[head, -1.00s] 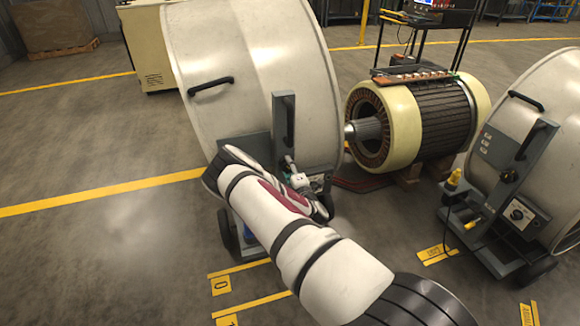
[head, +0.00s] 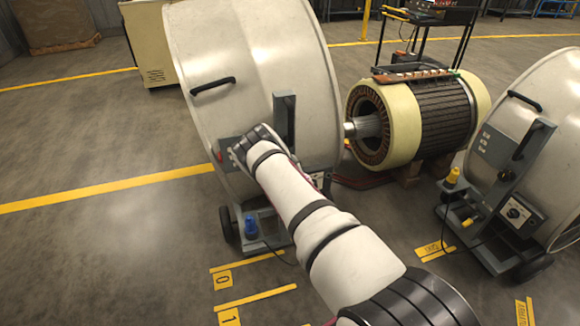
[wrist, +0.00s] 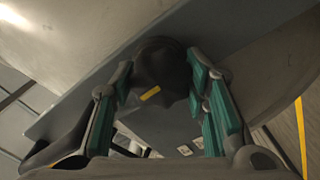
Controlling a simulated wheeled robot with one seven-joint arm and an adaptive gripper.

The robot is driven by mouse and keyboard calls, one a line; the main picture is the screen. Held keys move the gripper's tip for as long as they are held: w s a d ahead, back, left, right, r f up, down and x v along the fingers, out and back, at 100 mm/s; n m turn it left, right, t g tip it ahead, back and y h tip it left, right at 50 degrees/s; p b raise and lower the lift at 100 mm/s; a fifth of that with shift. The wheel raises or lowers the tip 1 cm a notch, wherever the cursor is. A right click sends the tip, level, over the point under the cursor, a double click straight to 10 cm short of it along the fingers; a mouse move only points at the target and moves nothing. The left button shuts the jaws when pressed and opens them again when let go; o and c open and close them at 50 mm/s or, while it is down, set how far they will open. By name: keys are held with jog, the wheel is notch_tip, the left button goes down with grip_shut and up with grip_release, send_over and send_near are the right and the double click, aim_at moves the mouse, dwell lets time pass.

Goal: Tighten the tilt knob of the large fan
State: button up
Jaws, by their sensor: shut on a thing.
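The large fan (head: 255,60) with its pale round drum stands left of centre in the head view, on a grey wheeled stand. Its tilt knob (wrist: 162,62) is dark and rounded with a yellow mark, and sits against a grey stand plate (wrist: 90,80) in the wrist view. My gripper (wrist: 163,75) has its green-padded fingers on both sides of the knob, shut on it. In the head view my arm reaches up to the fan's stand, and my wrist hides the knob and fingertips.
A second fan (head: 540,110) with a similar stand is at the right. A motor (head: 420,115) lies behind, between the fans. A blue plug (head: 250,226) is low on the large fan's stand. The floor at left is clear, with yellow lines.

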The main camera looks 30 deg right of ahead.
dwell(0.4)
jog(key=o, duration=1.1)
jog(key=shift+o, duration=0.2)
jog(key=v, duration=1.2)
